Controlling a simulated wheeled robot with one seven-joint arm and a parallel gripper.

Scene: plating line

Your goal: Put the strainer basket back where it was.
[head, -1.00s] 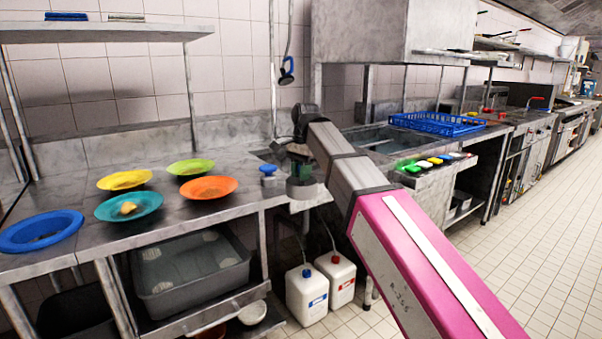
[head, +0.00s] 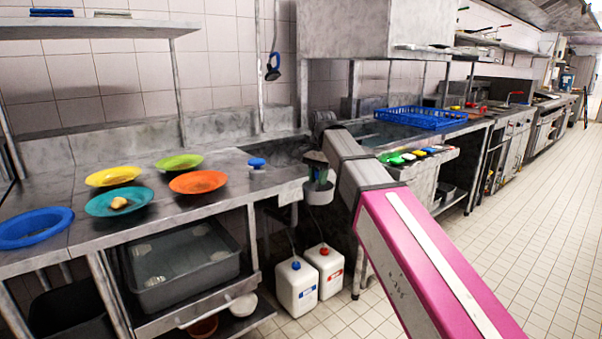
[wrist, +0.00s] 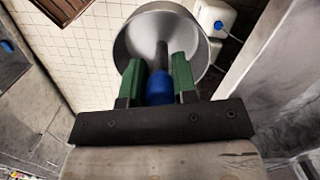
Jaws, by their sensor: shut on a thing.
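My gripper (wrist: 159,80) has green fingers and is shut on the blue knob (wrist: 160,88) of the strainer basket (wrist: 135,45), a round grey metal bowl with a central stem. In the wrist view the basket hangs beyond the fingertips, with tiled floor beyond it. In the head view my gripper (head: 316,166) is partly hidden by my arm. The basket (head: 318,194) hangs below it, just right of the steel counter's front right corner, apart from the counter top. The basket's inside is mostly hidden in the head view.
A blue-topped knob (head: 257,163) stands on the counter (head: 225,205) near the sink. Several coloured plates, including an orange one (head: 198,182), lie to the left. White jugs (head: 297,287) stand on the floor below. A blue rack (head: 421,117) sits at the back right.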

